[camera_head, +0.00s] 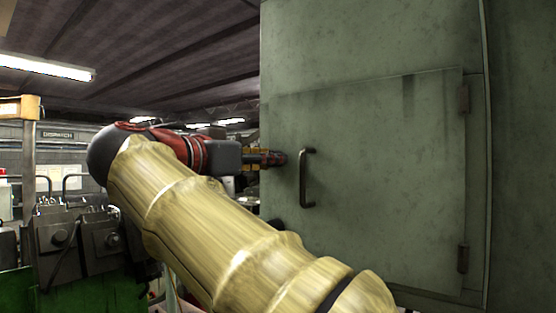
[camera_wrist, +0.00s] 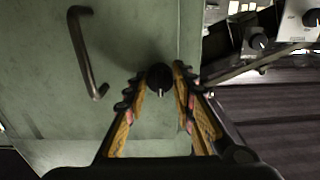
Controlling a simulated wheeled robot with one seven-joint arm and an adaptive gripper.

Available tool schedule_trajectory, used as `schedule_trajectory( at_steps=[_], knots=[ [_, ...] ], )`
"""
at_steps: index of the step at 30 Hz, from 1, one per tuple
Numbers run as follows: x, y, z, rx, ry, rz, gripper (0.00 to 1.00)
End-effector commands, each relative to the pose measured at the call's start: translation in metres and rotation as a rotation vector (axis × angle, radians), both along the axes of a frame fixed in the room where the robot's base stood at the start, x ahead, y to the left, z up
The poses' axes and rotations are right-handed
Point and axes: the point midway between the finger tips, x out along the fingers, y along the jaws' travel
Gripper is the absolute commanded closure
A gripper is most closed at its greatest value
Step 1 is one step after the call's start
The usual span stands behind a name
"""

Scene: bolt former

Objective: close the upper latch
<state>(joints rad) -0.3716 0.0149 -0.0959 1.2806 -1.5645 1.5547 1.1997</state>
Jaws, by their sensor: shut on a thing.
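The upper latch is a small black knob (camera_wrist: 159,79) at the free edge of the green cabinet door (camera_head: 385,190). In the wrist view it sits between the fingertips of my gripper (camera_wrist: 160,74), which is shut on it. In the head view my gripper (camera_head: 268,158) reaches the door's left edge, left of the handle, and hides the upper latch. A second dark knob (camera_head: 276,225), the lower latch, shows below it at the same edge. The door looks flush with the cabinet front.
A dark bar handle (camera_head: 306,178) stands out from the door close to my gripper; it also shows in the wrist view (camera_wrist: 86,52). Hinges (camera_head: 463,258) are on the door's right side. Dark machine parts (camera_head: 80,240) stand at the lower left.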

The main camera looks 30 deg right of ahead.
Motion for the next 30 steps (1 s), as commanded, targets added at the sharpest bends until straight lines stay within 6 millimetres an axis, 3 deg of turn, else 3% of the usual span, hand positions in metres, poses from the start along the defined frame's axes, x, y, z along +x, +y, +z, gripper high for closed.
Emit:
schedule_trajectory(
  at_steps=[5, 15, 23, 30],
  knots=[
    [0.0002, 0.0002, 0.0013, -0.016, 0.039, 0.001, 1.00],
    [0.0004, 0.0003, 0.0025, -0.155, 0.378, 0.001, 1.00],
    [0.0001, 0.0002, 0.0013, -0.196, 0.478, 0.001, 1.00],
    [0.0001, 0.0002, 0.0028, -0.279, 0.680, 0.001, 1.00]
  ],
)
